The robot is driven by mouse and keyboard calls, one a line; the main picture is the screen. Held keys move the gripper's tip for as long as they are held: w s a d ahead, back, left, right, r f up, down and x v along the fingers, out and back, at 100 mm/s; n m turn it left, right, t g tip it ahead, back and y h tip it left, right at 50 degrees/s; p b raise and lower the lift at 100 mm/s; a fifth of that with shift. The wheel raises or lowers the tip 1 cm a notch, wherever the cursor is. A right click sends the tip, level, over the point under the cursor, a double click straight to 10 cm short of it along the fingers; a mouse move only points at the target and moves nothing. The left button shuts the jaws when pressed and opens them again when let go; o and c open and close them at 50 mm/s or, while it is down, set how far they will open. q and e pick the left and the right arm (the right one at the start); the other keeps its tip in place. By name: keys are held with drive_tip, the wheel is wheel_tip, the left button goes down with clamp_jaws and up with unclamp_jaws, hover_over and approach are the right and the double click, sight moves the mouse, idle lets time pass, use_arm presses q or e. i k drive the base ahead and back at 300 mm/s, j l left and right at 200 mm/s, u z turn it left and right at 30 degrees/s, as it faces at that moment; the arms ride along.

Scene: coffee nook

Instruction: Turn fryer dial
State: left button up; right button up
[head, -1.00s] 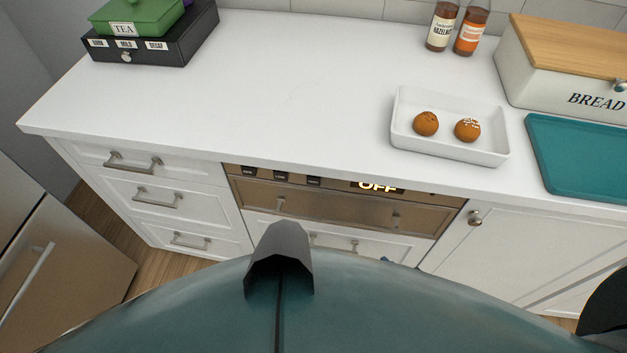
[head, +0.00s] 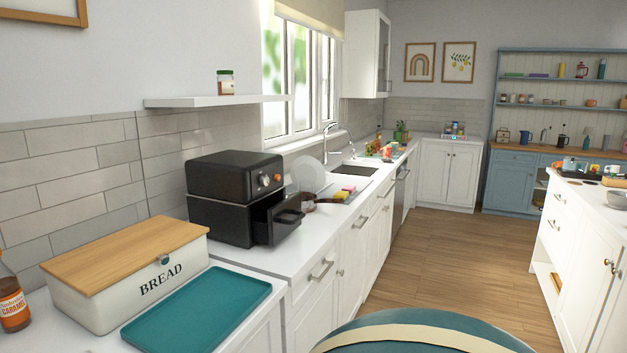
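The black air fryer (head: 221,180) stands on the white counter against the tiled wall, right of the bread box. Its front faces right, with two silver dials, one dial (head: 264,180) nearer and another dial (head: 277,177) beside it. The fryer's drawer (head: 277,218) is pulled out, with its handle toward the aisle. Neither of my grippers shows in the head view.
A bread box (head: 130,276) with a wooden lid and a teal tray (head: 197,311) lie in front of the fryer. A pan (head: 317,198) and a sink (head: 349,171) are beyond it. The wooden floor (head: 440,255) of the aisle is clear.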

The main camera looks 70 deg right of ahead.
sight(264, 180)
drive_tip(key=z, duration=1.9)
drive_tip(key=i+l+u, duration=0.1)
drive_tip(key=u, duration=0.5)
drive_tip(key=i+l+u, duration=0.15)
drive_tip(key=l, duration=0.2)
drive_tip(key=l+u, duration=0.15)
drive_tip(key=l, duration=0.25)
drive_tip(key=i+l+u, duration=0.15)
drive_tip(key=l, duration=0.25)
drive_tip(key=i+l+u, duration=0.1)
drive_tip(key=l, duration=1)
drive_tip(key=i+l+u, duration=0.15)
drive_tip(key=l, duration=0.95)
